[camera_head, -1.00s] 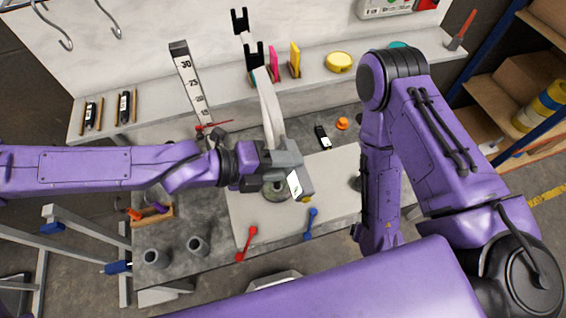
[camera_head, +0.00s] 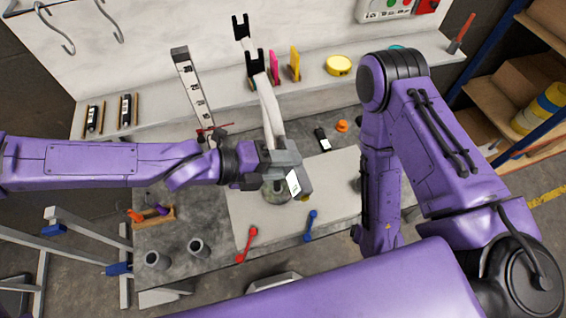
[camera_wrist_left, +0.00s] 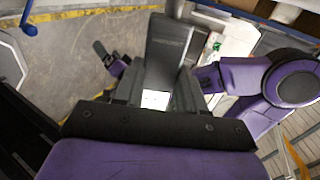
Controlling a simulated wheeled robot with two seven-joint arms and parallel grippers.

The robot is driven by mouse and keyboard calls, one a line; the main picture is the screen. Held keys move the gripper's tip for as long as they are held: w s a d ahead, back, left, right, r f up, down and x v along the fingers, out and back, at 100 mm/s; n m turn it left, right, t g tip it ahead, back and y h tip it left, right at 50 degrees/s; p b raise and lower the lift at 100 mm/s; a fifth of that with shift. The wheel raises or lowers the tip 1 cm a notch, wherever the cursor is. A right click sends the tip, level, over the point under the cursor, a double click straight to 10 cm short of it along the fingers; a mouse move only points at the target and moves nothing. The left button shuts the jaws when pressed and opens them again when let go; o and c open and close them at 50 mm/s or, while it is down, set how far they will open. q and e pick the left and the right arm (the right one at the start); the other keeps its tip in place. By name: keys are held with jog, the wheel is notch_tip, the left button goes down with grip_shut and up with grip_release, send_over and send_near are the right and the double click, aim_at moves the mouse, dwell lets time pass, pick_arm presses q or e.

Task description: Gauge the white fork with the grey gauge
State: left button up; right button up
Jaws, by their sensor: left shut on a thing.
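The white fork (camera_head: 268,105) has pale legs with black ends and rises from behind my left gripper toward the back shelf. Its lower part is hidden by the gripper. My left gripper (camera_head: 292,176) is shut on a grey block with a white face, which appears to be the grey gauge (camera_head: 306,183). In the left wrist view the dark grey block (camera_wrist_left: 170,52) and a white patch show at the fingers. The gauge overlaps the fork's base in the head view; I cannot tell whether they touch. My right gripper is not seen; its arm hangs at the right.
A numbered scale (camera_head: 193,90) stands at the back left. Two grey cups (camera_head: 198,248) stand front left. A yellow tape (camera_head: 338,66) sits on the shelf.

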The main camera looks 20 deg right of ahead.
aim_at(296, 194)
pick_arm(q)
jog(key=shift+w, duration=0.35)
dwell(0.4)
dwell(0.6)
jog(key=shift+s+f+b, duration=0.2)
jog(key=shift+s+b, duration=0.15)
jog(key=shift+b, duration=0.45)
jog(key=s+b, duration=0.2)
jog(key=b, duration=0.2)
jog(key=shift+s, duration=0.2)
jog(key=s+b, duration=0.4)
jog(key=b, duration=0.1)
jog(key=shift+d+b, duration=0.1)
jog(key=shift+b, duration=0.2)
jog(key=shift+s+r+b, duration=0.15)
jog(key=shift+s+b, duration=0.25)
jog(key=shift+b, duration=0.05)
jog(key=shift+s+r, duration=0.1)
